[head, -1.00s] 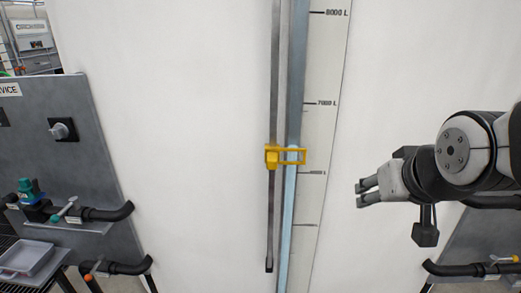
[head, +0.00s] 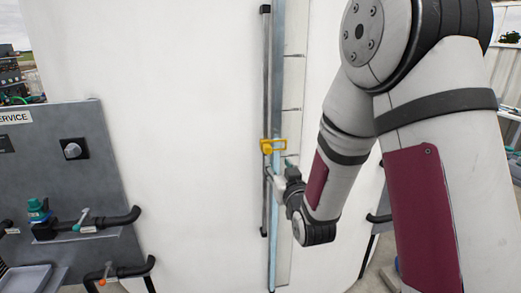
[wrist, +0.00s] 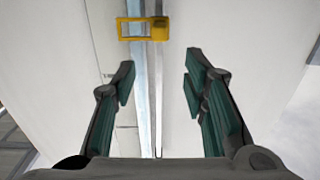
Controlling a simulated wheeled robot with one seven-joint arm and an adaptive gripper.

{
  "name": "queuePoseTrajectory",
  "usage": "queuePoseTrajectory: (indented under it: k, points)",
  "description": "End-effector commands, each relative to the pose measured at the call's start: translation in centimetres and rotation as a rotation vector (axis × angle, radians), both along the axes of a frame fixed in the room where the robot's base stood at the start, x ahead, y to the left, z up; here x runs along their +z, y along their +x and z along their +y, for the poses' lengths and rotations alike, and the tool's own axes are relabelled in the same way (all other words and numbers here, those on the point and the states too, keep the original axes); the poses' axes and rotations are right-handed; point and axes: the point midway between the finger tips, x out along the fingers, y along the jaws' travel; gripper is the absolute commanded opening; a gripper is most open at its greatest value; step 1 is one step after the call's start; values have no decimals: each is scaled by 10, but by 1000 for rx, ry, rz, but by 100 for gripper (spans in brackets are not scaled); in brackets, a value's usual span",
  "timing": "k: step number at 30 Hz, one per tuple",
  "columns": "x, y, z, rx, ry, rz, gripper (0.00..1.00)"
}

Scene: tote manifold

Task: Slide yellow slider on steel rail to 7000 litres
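The yellow slider (head: 267,147) sits on the vertical steel rail (head: 266,80), its open frame reaching right across the blue sight tube (head: 277,60). In the wrist view the slider (wrist: 144,28) is ahead, at the top, beyond the fingertips. My gripper (head: 272,172) is just below the slider in the head view. In the wrist view my gripper (wrist: 158,78) is open, its two green-padded fingers either side of the rail, and empty. The scale strip (head: 294,70) has tick marks, but its numbers are not readable now; my arm covers part of it.
A large white tank wall (head: 180,90) stands behind the rail. At left is a grey service panel (head: 75,125) with a round knob, a teal valve (head: 38,210) and black pipes (head: 120,217). The wall left of the rail is clear.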

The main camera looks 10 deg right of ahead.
Motion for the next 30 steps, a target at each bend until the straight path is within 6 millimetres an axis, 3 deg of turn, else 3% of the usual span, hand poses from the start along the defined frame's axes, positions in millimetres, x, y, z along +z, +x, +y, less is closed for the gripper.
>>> queuePoseTrajectory:
  k: [5,21,30]
  points:
    - [0,21,0,0,0,-2,40]
    - [0,118,0,0,0,-1,40]
    - [0,135,0,0,0,2,40]
